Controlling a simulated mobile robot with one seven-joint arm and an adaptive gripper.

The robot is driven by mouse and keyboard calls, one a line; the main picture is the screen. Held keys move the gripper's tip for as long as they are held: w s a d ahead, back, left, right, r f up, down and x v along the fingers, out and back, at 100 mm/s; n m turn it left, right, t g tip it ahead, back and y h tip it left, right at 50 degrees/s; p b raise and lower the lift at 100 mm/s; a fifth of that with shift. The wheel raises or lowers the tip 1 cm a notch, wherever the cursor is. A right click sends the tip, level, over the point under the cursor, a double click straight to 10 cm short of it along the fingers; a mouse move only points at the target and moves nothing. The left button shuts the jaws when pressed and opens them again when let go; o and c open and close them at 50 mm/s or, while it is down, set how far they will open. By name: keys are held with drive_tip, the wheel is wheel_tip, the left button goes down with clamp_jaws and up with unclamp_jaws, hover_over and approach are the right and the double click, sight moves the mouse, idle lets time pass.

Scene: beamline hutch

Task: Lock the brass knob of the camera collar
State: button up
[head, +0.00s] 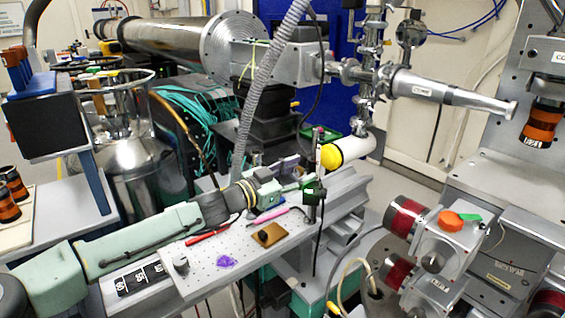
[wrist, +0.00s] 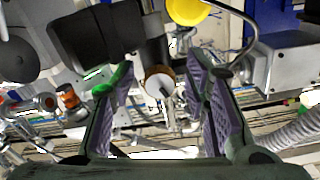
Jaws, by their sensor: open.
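My gripper (wrist: 159,68) is open, its two purple-padded fingers spread apart in the wrist view. A round knob with a brass-coloured rim and pale face (wrist: 158,82) shows between the fingers, with a gap on both sides. It sits in front of a dark cylindrical body (wrist: 100,35); I cannot tell whether that body is the camera or its collar. In the head view my gripper (head: 297,182) is beside the slim post with a green clamp (head: 313,188). The knob is too small or hidden to make out there.
A white cylinder with a yellow cap (head: 332,157) lies just beyond my gripper. A perforated plate (head: 215,255) below my arm carries a red pen, a pink tool (head: 268,214), a brown block (head: 268,234) and a purple piece. A grey corrugated hose (head: 262,80) rises behind.

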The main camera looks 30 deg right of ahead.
drive_tip(key=shift+r+n, duration=0.1)
drive_tip(key=shift+n, duration=0.7)
drive_tip(key=a+b, duration=0.3)
drive_tip(key=a, duration=0.8)
drive_tip(key=s+a+r+m+g+h+b, duration=0.1)
drive_tip(key=s+a+r+m+h+b, duration=0.1)
drive_tip(key=s+r+b, duration=0.3)
drive_tip(key=s+a+r+m+g+h+b, duration=0.1)
drive_tip(key=s+a+r+m+b, duration=0.3)
drive_tip(key=s+r, duration=0.6)
drive_tip(key=s+m+h+b, duration=0.1)
drive_tip(key=s+b, duration=0.1)
drive_tip(key=s, duration=0.2)
drive_tip(key=shift+a+r+m+g, duration=0.3)
drive_tip(key=shift+a+r+g, duration=0.05)
drive_tip(key=shift+a+g, duration=0.05)
drive_tip(key=shift+s, duration=0.15)
